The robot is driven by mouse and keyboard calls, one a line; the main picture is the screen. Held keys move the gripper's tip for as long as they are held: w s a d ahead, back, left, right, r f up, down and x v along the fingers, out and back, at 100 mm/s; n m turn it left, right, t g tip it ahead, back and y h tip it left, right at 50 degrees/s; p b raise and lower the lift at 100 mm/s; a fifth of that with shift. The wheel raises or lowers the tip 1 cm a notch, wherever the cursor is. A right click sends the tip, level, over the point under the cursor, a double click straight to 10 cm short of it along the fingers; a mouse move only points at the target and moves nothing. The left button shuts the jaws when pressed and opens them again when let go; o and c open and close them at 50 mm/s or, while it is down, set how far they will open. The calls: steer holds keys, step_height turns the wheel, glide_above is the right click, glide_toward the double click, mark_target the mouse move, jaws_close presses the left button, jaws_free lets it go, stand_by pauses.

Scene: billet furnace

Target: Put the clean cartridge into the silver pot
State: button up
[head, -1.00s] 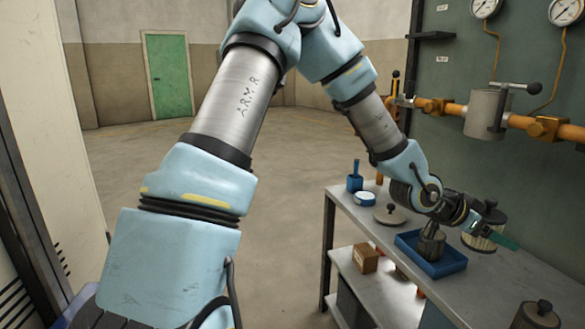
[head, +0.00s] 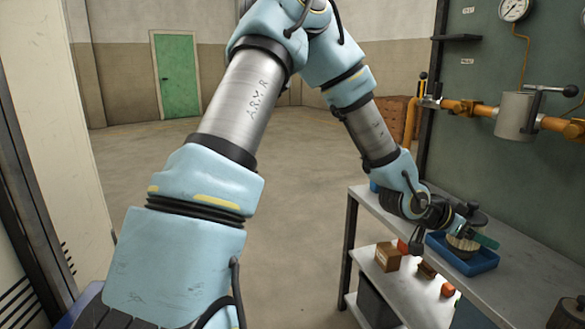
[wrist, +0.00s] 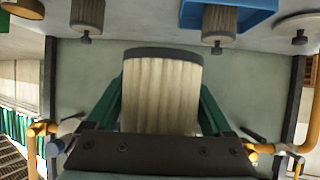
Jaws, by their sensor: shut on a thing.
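My gripper (wrist: 160,105) is shut on a clean, cream pleated cartridge (wrist: 160,85) with a dark grey end rim. The green fingers press on both sides of it in the wrist view. In the head view my gripper (head: 476,236) is over the bench near the blue tray (head: 486,265), and the cartridge is partly hidden there. The silver pot (head: 515,117) is a grey cylinder on the orange pipe at the wall, above and right of my gripper, with a lever beside it. Its inside is not visible. The held cartridge blocks the pot in the wrist view.
In the wrist view, a greyish cartridge (wrist: 219,22) with a knob stands at the blue tray, another knobbed cylinder (wrist: 88,14) is off left, and a round lid (wrist: 298,22) lies right. Boxes (head: 388,256) sit on the lower shelf. Open floor (head: 300,200) lies left of the bench.

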steer(key=w+a+f+n+t+y, duration=0.2)
steer(key=w+a+f+n+t, duration=0.15)
steer(key=w+a, duration=0.4)
steer(key=w+a+f+n+t+y+p, duration=0.1)
steer(key=w+a+f+n+t+y, duration=0.3)
steer(key=a, duration=0.7)
steer(key=w+a+f+n+t, duration=0.1)
steer(key=w+a+f+n, duration=0.2)
steer(key=w+a+f, duration=0.45)
steer(key=w+a+f+n+t+y, duration=0.15)
steer(key=a+n+y, duration=0.4)
steer(key=a, duration=1.85)
steer(key=s+a+r, duration=0.1)
steer(key=s+r, duration=0.1)
steer(key=s, duration=0.3)
steer(key=shift+s+a+r+p, duration=0.2)
steer(key=shift+a+p, duration=0.1)
steer(key=shift+p, duration=0.15)
